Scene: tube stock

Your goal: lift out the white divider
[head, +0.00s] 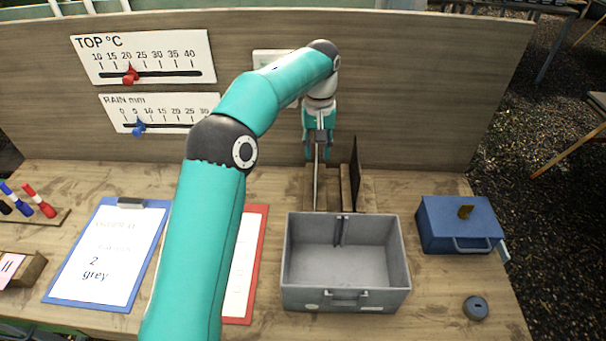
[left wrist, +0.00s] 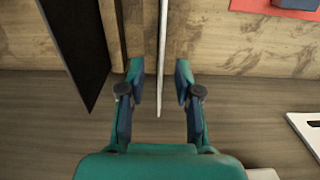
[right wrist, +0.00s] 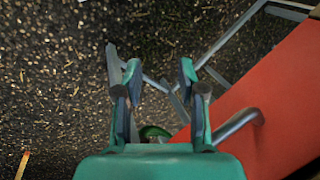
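The white divider (head: 317,182) stands upright, seen nearly edge-on, in a wooden rack (head: 345,190) at the back of the table. In the left wrist view the divider (left wrist: 162,55) is a thin pale strip. My left gripper (head: 319,152) points down at its top. Its fingers (left wrist: 159,82) are open, one on each side of the divider, with a gap on both sides. My right gripper (right wrist: 155,75) is open and empty over gravel, outside the head view.
A black divider (head: 354,172) stands in the rack right of the white one; it also shows in the left wrist view (left wrist: 80,50). An empty grey crate (head: 345,292) is in front. A blue box (head: 455,225) stands right. A wooden back panel (head: 420,90) rises close behind the rack.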

